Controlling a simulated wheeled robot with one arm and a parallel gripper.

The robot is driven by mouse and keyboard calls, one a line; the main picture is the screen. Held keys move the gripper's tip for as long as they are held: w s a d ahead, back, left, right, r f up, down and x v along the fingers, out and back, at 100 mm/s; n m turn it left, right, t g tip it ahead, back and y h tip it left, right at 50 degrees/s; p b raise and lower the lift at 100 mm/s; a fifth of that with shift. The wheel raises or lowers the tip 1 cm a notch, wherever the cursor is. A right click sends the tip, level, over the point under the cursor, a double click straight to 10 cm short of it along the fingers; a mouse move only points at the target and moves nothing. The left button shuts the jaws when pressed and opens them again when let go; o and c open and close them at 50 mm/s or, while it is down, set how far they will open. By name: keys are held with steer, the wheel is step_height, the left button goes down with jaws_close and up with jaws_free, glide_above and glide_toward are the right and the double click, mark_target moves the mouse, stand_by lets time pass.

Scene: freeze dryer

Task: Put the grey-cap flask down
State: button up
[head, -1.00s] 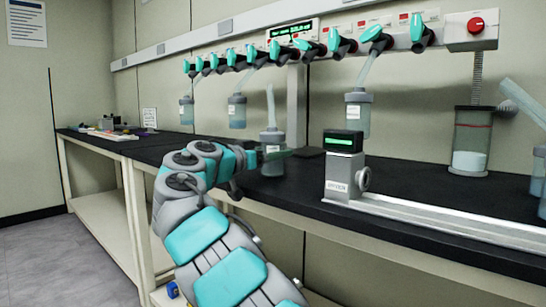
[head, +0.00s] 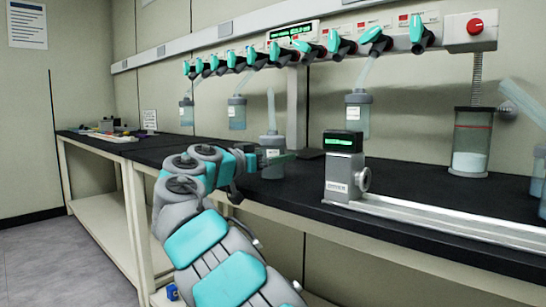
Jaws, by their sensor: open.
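The grey-cap flask (head: 272,144) stands upright on the black bench top (head: 412,190), with a pale tube rising from its cap. My gripper (head: 277,158) is at the flask's body, seen from behind my arm. Its fingers are open and reach around or beside the flask; I cannot tell which. My wrist hides the flask's left side in part.
A grey device with a green display (head: 343,165) stands to the right on a white rail (head: 450,222). Other flasks (head: 358,115) hang from the teal-valved manifold (head: 300,52) above. A clear vessel with white contents (head: 470,145) stands at the right.

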steer(key=shift+r+p, duration=0.3)
steer(key=shift+r, duration=0.05)
steer(key=v, duration=1.2)
steer(key=shift+f+b, duration=0.15)
steer(key=shift+b, duration=0.3)
